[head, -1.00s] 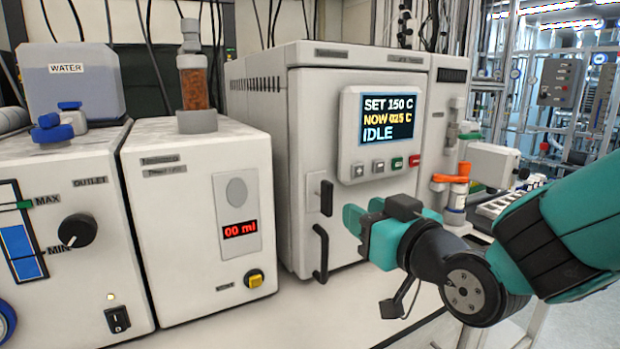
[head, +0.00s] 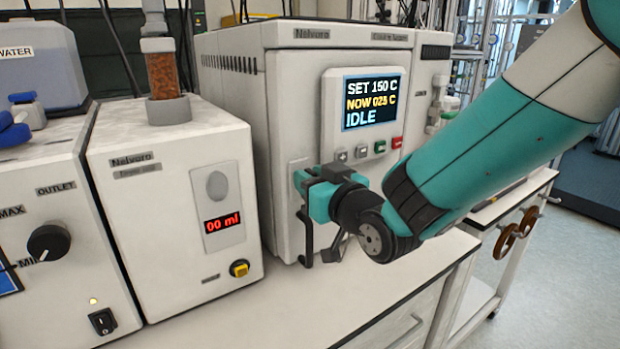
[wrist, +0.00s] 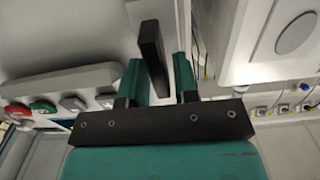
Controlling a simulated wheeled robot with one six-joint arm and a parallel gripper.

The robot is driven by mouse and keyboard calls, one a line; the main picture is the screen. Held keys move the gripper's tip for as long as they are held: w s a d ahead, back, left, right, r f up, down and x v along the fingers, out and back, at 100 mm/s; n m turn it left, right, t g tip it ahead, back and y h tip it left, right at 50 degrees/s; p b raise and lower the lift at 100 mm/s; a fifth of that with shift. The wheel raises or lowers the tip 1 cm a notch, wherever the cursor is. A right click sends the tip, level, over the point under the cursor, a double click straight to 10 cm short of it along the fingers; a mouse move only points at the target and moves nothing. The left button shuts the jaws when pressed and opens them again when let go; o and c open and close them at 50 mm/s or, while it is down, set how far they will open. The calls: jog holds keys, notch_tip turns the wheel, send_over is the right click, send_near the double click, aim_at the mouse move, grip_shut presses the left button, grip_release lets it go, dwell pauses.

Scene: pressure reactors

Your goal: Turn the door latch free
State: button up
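The door latch (wrist: 152,50) is a black bar on the white reactor door. In the wrist view it stands between the two teal fingers of my gripper (wrist: 159,68), with a narrow gap at the right finger. Contact with the left finger cannot be made out. The gripper is open around the latch. The white reactor (head: 285,110) has a screen (head: 371,103) reading SET 150 C, NOW 025 C, IDLE.
A white dosing unit (head: 175,210) stands close on the left. Buttons (head: 379,147) sit under the screen, to the right of my gripper. The bench front (head: 330,300) is clear.

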grip_shut()
jog(key=shift+a+f+b, duration=0.1)
jog(key=shift+b, duration=0.25)
jog(key=shift+s+f+n+b, duration=0.1)
jog(key=shift+n+b, duration=0.55)
jog(key=shift+n, duration=0.05)
jog(key=n+b, duration=0.8)
jog(key=n, duration=0.1)
jog(key=a+f+n+b, duration=0.1)
jog(key=n+b, duration=0.3)
jog(key=n, duration=0.1)
jog(key=shift+s+a, duration=0.1)
jog(key=shift+s, duration=0.25)
jog(key=shift+n, duration=0.4)
